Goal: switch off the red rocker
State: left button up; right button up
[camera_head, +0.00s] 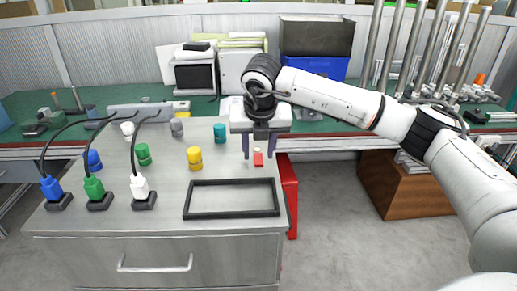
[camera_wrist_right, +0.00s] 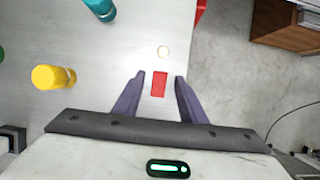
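The red rocker (camera_head: 258,159) sits on the grey cabinet top near its right edge. I cannot tell the exact height of the fingertips above the top. My left gripper is not in view.
A black-rimmed tray (camera_head: 231,213) lies in front of the rocker. Yellow (camera_head: 195,159), teal (camera_head: 220,133) and green (camera_head: 143,154) cylinders stand to the left. Blue, green and white plugs with cables are at the far left. A red cabinet (camera_head: 287,190) stands by the right edge.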

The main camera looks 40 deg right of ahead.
grip_shut()
jog(key=shift+w+d+r+g+y+p, duration=0.1)
jog(key=shift+w+r+g+y+p, duration=0.3)
jog(key=shift+p, duration=0.65)
jog(key=shift+d+f+g+y+p, duration=0.1)
jog(key=shift+g+y+p, duration=0.2)
jog(key=shift+g+p, duration=0.55)
jog(key=shift+w+d+f+g+p, duration=0.15)
jog(key=shift+g+p, duration=0.1)
jog(key=shift+p, duration=0.55)
jog(key=shift+f+y, duration=0.15)
jog(key=shift+y, duration=0.25)
grip_release()
